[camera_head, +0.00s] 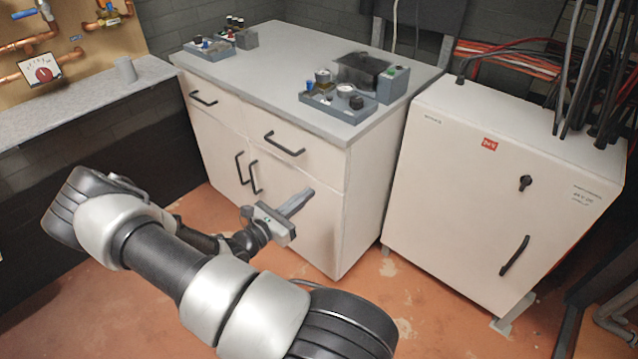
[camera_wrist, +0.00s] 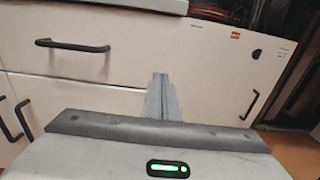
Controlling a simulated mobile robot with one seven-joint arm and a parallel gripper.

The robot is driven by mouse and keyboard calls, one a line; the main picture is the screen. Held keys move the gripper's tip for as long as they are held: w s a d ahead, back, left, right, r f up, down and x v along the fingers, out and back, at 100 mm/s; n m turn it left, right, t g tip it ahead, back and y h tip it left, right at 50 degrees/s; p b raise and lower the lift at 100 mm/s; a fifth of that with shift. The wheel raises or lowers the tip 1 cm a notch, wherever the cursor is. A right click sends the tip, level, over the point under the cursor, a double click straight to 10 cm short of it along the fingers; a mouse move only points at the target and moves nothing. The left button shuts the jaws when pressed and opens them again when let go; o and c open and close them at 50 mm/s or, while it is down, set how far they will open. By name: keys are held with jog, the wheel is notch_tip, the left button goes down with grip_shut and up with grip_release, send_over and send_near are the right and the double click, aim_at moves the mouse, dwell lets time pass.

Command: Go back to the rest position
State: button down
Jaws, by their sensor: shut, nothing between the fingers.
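My gripper (camera_head: 297,202) is at the end of my arm, in front of the lower doors of the white cabinet (camera_head: 313,222) in the head view. Its grey fingers are together and hold nothing. In the wrist view the shut fingers (camera_wrist: 161,98) point toward the cabinet front, below a black drawer handle (camera_wrist: 72,45). I cannot tell the exact gap between the fingertips and the cabinet front.
Grey trays with small parts (camera_head: 338,101) stand on the cabinet's countertop (camera_head: 270,70). A white electrical box (camera_head: 470,180) with a black handle stands at the right, with cables above. A grey ledge (camera_head: 80,102) is at the left. Orange floor (camera_head: 350,295) shows in front.

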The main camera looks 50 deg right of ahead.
jog(key=shift+s+a, duration=0.1)
jog(key=shift+a, duration=1.85)
jog(key=s+a+r+m+t+y, duration=0.2)
jog(key=s+a+r+m+y, duration=0.3)
jog(key=a+r, duration=0.5)
jog(key=s+a+r+m+t+y, duration=0.1)
jog(key=s+a+r+m+y, duration=0.2)
jog(key=a+r+m+y, duration=0.55)
jog(key=s+a+r+m+t+y, duration=0.2)
jog(key=s+a+r+m+y, duration=0.25)
jog(key=a+r, duration=0.65)
notch_tip(320, 180, up, 23)
jog(key=d+p, duration=0.1)
jog(key=p, duration=2)
jog(key=shift+w+d+r, duration=0.2)
jog(key=shift+w+d, duration=0.1)
jog(key=shift+w, duration=0.15)
